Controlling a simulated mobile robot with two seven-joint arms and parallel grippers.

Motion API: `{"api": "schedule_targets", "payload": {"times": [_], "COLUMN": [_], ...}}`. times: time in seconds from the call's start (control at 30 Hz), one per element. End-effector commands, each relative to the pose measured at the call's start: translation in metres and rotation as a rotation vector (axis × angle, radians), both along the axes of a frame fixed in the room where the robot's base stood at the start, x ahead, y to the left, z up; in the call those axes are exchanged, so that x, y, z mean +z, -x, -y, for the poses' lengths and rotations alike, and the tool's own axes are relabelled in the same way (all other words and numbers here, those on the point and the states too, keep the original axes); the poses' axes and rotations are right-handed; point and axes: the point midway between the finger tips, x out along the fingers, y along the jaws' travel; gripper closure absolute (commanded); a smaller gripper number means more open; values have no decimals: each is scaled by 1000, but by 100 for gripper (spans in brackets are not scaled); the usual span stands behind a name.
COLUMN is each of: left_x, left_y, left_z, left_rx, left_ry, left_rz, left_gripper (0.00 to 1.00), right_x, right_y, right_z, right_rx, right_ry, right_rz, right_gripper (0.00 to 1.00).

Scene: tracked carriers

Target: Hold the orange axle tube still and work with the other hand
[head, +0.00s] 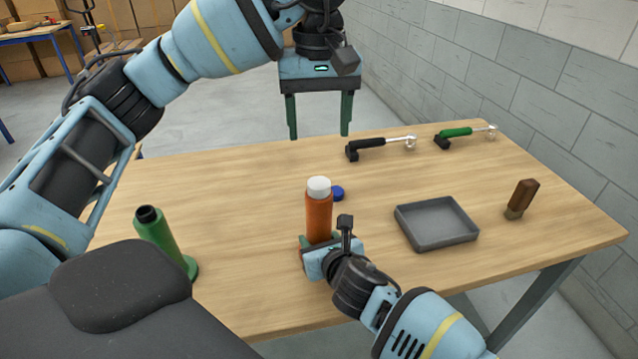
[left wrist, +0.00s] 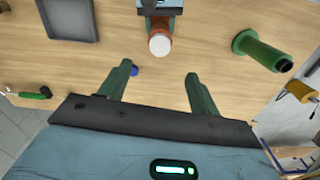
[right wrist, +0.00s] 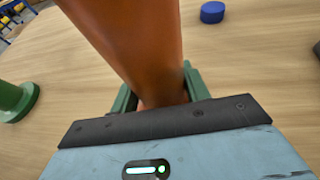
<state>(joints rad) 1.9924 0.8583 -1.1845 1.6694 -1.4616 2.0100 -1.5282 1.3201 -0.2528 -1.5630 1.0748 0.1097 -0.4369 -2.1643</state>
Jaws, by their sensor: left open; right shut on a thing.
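The orange axle tube (head: 319,217) stands upright on the table with a white cap (head: 319,187) on top. My right gripper (head: 318,250) is shut on its lower part; in the right wrist view the orange tube (right wrist: 130,45) rises between the green fingers. My left gripper (head: 320,103) is open and empty, raised above the far side of the table. In the left wrist view its two green fingers (left wrist: 160,86) are spread, with the white-capped tube (left wrist: 160,45) beyond them. A blue cap (head: 337,193) lies on the table just behind the tube.
A green tube on a flange (head: 160,236) stands at the left. A grey tray (head: 436,224), a brown-handled brush-like tool (head: 521,198), a black-handled tool (head: 380,146) and a green-handled tool (head: 464,135) lie to the right and back. The table's left middle (head: 230,180) is clear.

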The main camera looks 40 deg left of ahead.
Motion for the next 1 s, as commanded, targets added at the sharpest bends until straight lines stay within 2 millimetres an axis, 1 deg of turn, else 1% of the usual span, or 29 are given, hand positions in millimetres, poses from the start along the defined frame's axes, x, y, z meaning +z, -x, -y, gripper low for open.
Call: {"api": "schedule_targets", "payload": {"times": [0.03, 0.2, 0.47, 0.5, 0.67, 0.7, 1.0], "left_x": [6, 15, 17, 17, 17, 17, 17], "left_y": [0, 0, 0, 0, 0, 0, 0], "left_z": [0, 0, 0, 0, 0, 0, 0], "left_rx": [0, -1, -1, -1, -1, -2, -2], "left_ry": [0, 1, 0, 0, 1, 1, 0], "left_rz": [1, 1, -1, -1, -1, -1, 0], "left_gripper": [37, 37, 37, 37, 37, 37, 37], "right_x": [0, 0, 0, 0, 0, 0, 0], "right_y": [0, 0, 0, 0, 0, 0, 0], "right_z": [0, 0, 0, 0, 0, 0, 1], "right_rx": [0, 0, 0, 0, 0, 0, 0], "right_ry": [0, 0, 0, 0, 0, 0, 0], "right_rz": [0, 0, 0, 0, 0, 0, 0], "right_gripper": [81, 81, 81, 53, 32, 29, 29]}}
